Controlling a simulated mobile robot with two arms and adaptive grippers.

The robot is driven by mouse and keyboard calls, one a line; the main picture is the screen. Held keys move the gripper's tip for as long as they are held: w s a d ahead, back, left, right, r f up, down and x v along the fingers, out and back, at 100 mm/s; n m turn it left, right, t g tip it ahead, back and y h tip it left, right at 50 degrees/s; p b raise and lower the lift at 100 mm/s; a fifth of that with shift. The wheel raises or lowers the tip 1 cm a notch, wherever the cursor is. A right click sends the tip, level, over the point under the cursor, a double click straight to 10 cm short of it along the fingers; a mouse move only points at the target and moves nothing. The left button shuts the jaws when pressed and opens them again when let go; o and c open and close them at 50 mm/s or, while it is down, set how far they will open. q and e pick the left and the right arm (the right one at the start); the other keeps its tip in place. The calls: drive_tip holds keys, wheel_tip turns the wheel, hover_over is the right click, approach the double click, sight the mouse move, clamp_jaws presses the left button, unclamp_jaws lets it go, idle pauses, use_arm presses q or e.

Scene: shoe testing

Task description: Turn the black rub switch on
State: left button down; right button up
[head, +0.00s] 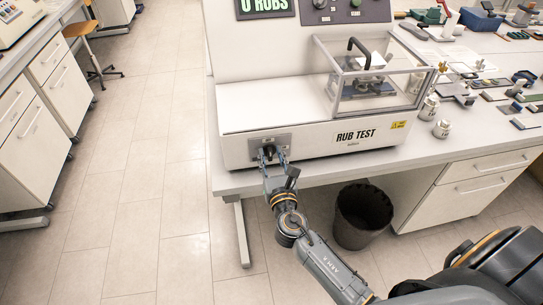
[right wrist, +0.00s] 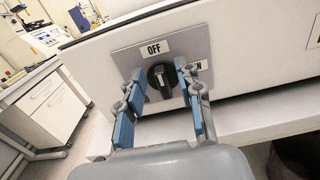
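The black rub switch (head: 268,151) is a rotary knob on a grey plate at the left of the rub test machine's front (head: 325,142). In the right wrist view the knob (right wrist: 161,79) stands roughly upright below the "OFF" label (right wrist: 154,48). The "ON" label (right wrist: 200,66) is to its right, partly hidden by a finger. My right gripper (head: 269,161) is open in front of the plate. In the right wrist view its blue-padded fingers (right wrist: 158,90) are on both sides of the knob, with gaps visible. My left gripper is not in view.
The machine stands on a white table (head: 232,181), with a clear guard box (head: 375,92) on top and a "0 RUBS" display (head: 264,6) behind. Small weights (head: 441,129) and tools lie at right. A black bin (head: 362,217) is under the table.

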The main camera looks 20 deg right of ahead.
clamp_jaws()
drive_tip(key=m+b, duration=0.2)
drive_tip(key=m, duration=0.2)
drive_tip(key=d+m+b, duration=0.1)
drive_tip(key=m+b, duration=0.1)
drive_tip(key=m, duration=0.2)
drive_tip(key=f+m+b, duration=0.1)
drive_tip(key=m+b, duration=0.1)
drive_tip(key=m, duration=0.2)
drive_tip(key=shift+s+d+f+m, duration=0.1)
drive_tip(key=shift+s+d+m, duration=0.1)
drive_tip(key=shift+m, duration=0.2)
drive_tip(key=m, duration=0.1)
drive_tip(key=m+b, duration=0.1)
drive_tip(key=m, duration=0.2)
drive_tip(key=shift+f+m, duration=0.25)
drive_tip(key=shift+m, duration=0.45)
